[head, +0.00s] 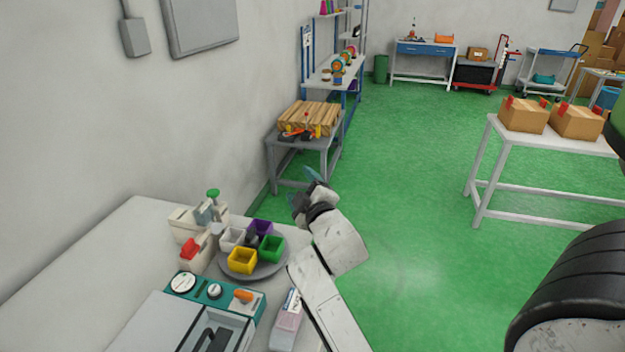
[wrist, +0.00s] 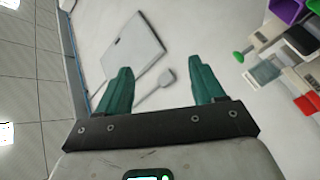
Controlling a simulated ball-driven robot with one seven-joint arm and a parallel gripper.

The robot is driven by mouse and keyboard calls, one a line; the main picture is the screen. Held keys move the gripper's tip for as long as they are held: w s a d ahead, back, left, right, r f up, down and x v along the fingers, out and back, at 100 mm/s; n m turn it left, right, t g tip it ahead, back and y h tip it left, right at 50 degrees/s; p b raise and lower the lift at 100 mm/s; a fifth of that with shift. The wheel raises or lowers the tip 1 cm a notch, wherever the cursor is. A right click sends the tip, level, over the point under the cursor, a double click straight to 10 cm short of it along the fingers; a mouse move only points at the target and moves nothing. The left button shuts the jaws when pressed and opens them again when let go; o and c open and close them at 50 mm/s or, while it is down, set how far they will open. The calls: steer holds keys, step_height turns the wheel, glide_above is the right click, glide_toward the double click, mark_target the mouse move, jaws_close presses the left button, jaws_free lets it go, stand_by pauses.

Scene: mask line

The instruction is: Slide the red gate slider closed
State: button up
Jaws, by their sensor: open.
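A red block (head: 189,248), which looks like the gate slider, sits on a beige machine (head: 182,222) at the back of the white table. It also shows at the right edge of the wrist view (wrist: 306,104). I cannot tell from here how far it is slid. My gripper (head: 312,174) is raised beyond the table's right side, right of the red block and well apart from it. In the wrist view its two teal fingers (wrist: 158,72) are spread with nothing between them.
A round grey tray (head: 255,273) holds yellow, green, purple and white cups right of the machine. A teal panel (head: 207,290) with dials and an orange knob lies in front. A green knob (head: 213,193) tops the machine. Green floor is open beyond the table.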

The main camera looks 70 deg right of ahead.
steer(key=shift+s+a+r+n+t+h, duration=0.15)
steer(key=shift+s+r+n+h, duration=0.2)
steer(key=shift+r, duration=0.25)
steer(key=shift+s+a+r+n+t+h, duration=0.15)
steer(key=shift+s+r+n+h, duration=0.1)
steer(key=shift+r+n, duration=0.25)
